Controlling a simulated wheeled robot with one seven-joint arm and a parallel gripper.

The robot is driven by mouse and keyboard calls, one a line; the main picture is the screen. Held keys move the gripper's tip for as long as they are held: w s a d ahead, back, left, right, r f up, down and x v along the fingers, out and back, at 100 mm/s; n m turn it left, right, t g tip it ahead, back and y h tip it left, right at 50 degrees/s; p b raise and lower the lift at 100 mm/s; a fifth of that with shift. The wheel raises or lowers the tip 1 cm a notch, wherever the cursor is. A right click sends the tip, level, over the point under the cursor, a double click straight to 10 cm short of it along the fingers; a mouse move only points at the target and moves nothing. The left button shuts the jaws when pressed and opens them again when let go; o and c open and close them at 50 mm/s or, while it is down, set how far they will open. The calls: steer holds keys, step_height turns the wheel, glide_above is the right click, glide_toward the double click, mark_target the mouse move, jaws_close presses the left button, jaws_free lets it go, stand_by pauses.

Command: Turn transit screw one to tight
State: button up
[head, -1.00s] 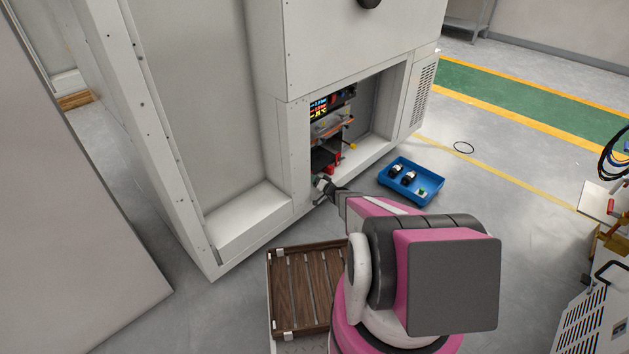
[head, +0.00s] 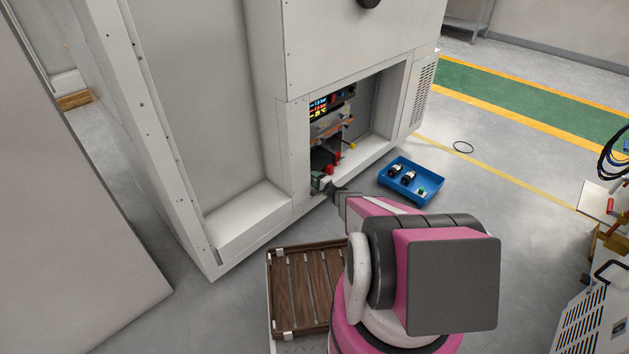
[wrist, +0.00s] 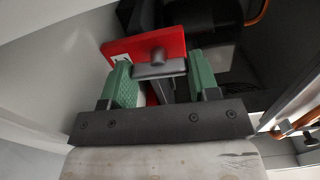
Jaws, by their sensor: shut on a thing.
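In the wrist view, the green-padded fingers of my gripper (wrist: 160,84) are shut on the two ends of a grey crossbar-shaped screw head (wrist: 160,71), which I take to be transit screw one. Any marking for tight or loose is not readable. In the head view, my gripper (head: 323,183) is at the low front edge of the cabinet opening, beside red parts (head: 333,168); the screw is hidden there.
A blue tray (head: 433,185) with several small items sits on the floor to the right. A wooden slatted rack (head: 297,285) is below left.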

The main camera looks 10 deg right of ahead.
steer(key=shift+m, duration=0.7)
steer(key=shift+f, duration=0.1)
steer(key=o, duration=0.9)
